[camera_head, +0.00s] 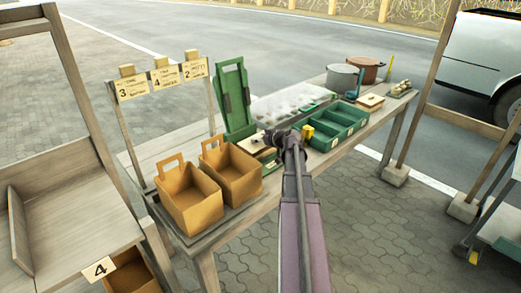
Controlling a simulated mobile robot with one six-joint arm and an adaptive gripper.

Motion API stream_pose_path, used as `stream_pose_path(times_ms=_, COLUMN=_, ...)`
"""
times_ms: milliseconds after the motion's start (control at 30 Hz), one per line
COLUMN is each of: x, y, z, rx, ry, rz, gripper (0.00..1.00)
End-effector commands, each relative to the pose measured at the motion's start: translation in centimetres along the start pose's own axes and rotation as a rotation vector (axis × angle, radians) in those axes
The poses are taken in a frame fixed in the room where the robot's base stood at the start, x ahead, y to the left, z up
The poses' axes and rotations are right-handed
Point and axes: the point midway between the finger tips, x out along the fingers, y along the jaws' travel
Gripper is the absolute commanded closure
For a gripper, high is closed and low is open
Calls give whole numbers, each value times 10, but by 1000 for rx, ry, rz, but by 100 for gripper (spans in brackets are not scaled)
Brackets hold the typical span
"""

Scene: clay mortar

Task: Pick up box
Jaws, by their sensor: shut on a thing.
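My gripper (268,138) is at the far end of my arm, over the middle of the long wooden table (235,222). It is small and dark here, and the wrist partly hides it. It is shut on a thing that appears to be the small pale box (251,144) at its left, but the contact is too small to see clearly. I cannot tell whether this box touches the table. Two open orange-brown boxes with handles stand upright to the left, one nearer (188,202) and one farther (231,174).
A green handled carrier (233,100) stands behind the boxes. A green divided tray (335,125) and a small yellow block (307,131) are right of my wrist. Two pots, grey (343,79) and brown (366,68), stand at the far end. Wooden posts (428,90) flank the table.

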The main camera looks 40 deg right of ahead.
Motion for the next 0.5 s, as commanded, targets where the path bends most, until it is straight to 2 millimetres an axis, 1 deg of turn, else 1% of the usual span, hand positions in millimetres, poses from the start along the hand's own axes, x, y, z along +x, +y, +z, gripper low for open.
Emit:
stream_pose_path(times_ms=267, x=0, y=0, z=-1, rx=-1, ry=-1, rz=0, gripper=95)
stream_pose_path(times_ms=500, x=-3, y=0, z=-8, rx=0, ry=-1, rz=0, gripper=95)
